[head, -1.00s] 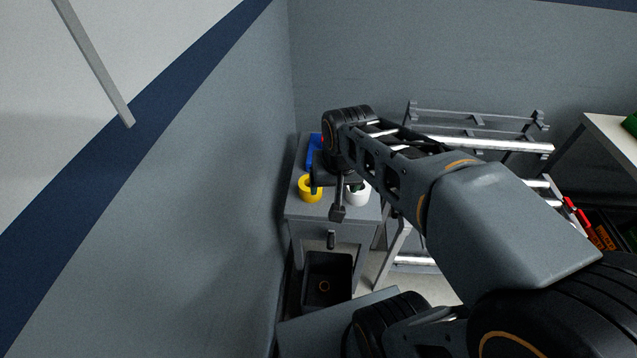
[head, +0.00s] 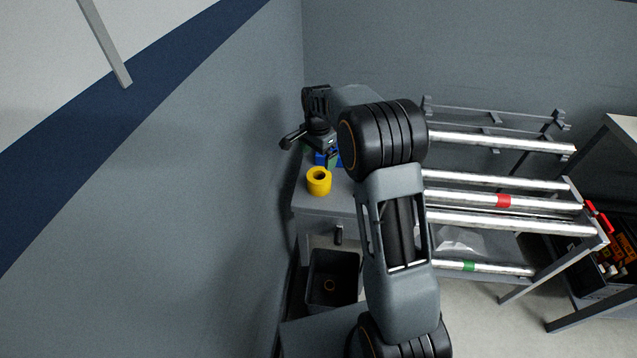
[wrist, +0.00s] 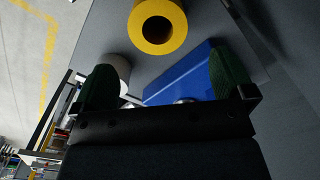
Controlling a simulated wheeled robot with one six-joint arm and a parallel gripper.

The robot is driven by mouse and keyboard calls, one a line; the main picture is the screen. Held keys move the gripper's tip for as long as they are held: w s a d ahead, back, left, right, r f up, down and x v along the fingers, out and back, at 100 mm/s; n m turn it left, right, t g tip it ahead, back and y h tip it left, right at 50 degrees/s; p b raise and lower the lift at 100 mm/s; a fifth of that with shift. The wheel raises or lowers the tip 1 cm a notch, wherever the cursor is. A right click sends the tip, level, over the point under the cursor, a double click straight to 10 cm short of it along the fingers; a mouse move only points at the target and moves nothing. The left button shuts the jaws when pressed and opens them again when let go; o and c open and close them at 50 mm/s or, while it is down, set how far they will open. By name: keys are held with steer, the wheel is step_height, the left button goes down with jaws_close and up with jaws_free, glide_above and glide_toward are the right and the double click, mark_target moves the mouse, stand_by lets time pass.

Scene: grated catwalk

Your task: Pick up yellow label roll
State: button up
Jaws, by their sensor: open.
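The yellow label roll (head: 319,184) stands upright on the front left of a small grey table, its hole facing up. In the wrist view the yellow roll (wrist: 159,33) is at the top centre, ahead of the fingers and apart from them. My gripper (head: 287,140) hangs behind and a little left of the roll in the head view, above the table. In the wrist view my gripper (wrist: 172,88) shows two green-padded fingers spread wide with nothing between them gripped. A blue object (wrist: 185,78) and a white roll (wrist: 114,72) lie below the fingers.
The grey table top (head: 337,200) has the blue object (head: 328,158) behind the roll. A grey wall (head: 200,150) rises close on the left. A rack of metal pipes (head: 500,200) stands on the right. A dark bin (head: 333,278) sits below the table front.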

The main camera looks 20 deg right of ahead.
mark_target(318, 182)
step_height(318, 182, down, 12)
steer(key=shift+s+r, duration=0.1)
steer(key=shift+s, duration=0.05)
stand_by(0.5)
steer(key=shift+c, duration=0.4)
steer(key=c, duration=0.8)
